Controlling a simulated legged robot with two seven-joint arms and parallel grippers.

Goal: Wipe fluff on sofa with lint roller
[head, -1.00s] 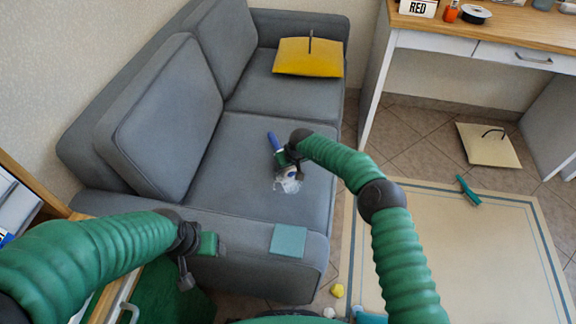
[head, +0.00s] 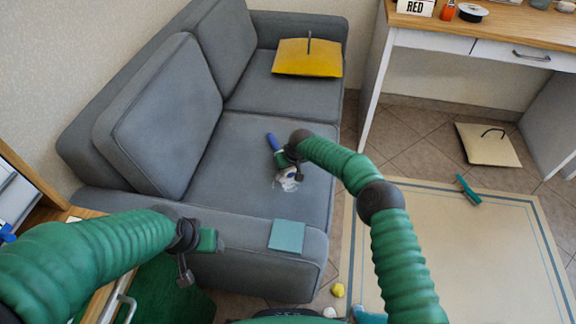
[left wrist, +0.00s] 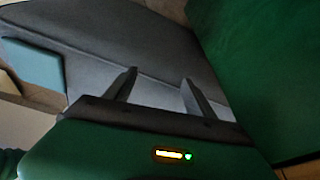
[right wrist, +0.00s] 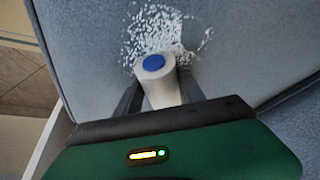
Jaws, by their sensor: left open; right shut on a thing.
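The grey sofa (head: 255,150) fills the middle of the head view. A patch of white fluff (head: 288,184) lies on its near seat cushion; in the right wrist view the fluff (right wrist: 155,28) is many white specks just beyond the roller. My right gripper (head: 288,160) is shut on the lint roller, whose blue handle (head: 272,141) sticks out behind it. The roller's pale head and blue end cap (right wrist: 154,63) are at the fluff's edge; whether it touches the cushion I cannot tell. My left gripper (left wrist: 160,85) is open and empty beside the near armrest.
A teal cloth (head: 287,236) lies on the near armrest. A desk (head: 480,30) stands at the back right.

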